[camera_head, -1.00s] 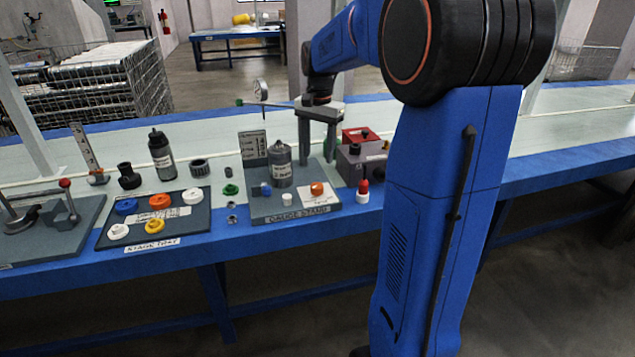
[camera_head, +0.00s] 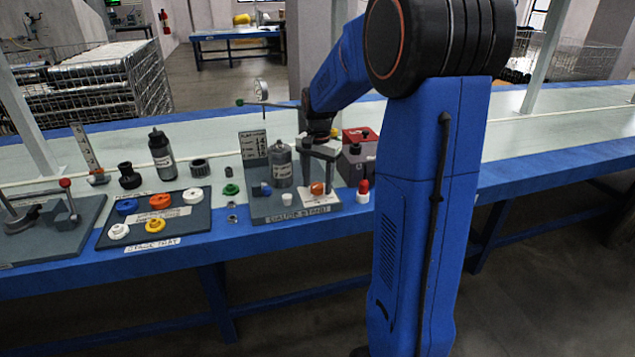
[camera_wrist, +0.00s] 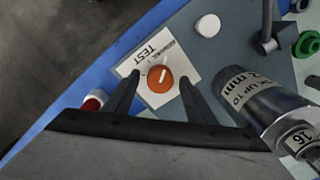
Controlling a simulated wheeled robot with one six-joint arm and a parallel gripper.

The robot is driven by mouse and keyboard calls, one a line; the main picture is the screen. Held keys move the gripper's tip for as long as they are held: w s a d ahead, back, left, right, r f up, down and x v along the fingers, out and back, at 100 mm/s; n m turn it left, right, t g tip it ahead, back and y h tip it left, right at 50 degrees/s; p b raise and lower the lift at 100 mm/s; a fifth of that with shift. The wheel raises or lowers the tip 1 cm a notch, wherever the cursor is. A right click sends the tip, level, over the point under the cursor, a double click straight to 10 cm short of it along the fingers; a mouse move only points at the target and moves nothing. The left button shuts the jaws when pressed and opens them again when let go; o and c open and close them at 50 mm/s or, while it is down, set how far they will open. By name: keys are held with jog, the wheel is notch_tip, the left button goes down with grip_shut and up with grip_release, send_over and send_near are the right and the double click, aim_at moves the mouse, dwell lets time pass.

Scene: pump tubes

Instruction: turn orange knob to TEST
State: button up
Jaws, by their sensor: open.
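The orange knob (camera_head: 317,188) sits on a white label plate at the front right of the gauge stand (camera_head: 268,210). In the wrist view the knob (camera_wrist: 158,82) carries a white pointer line that points up and slightly right. The plate (camera_wrist: 185,60) bears the words NORMAL and TEST, seen upside down, above the knob. My gripper (camera_wrist: 160,77) is open, with one dark finger on each side of the knob and visible gaps. In the head view my gripper (camera_head: 318,178) is low over the stand at the knob. Whether the fingertips reach below its top is unclear.
A grey labelled cylinder (camera_head: 281,166) stands close to the gripper; it also shows in the wrist view (camera_wrist: 262,100). A white button (camera_head: 287,199) is left of the knob. A red-capped white bottle (camera_head: 363,191) and a grey box (camera_head: 357,168) stand to the right.

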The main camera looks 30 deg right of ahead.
jog(key=c, duration=1)
jog(key=shift+c, duration=0.2)
jog(key=shift+n, duration=0.3)
jog(key=n, duration=0.4)
jog(key=shift+n, duration=0.3)
jog(key=n, duration=0.5)
jog(key=shift+n, duration=0.4)
jog(key=o, duration=1)
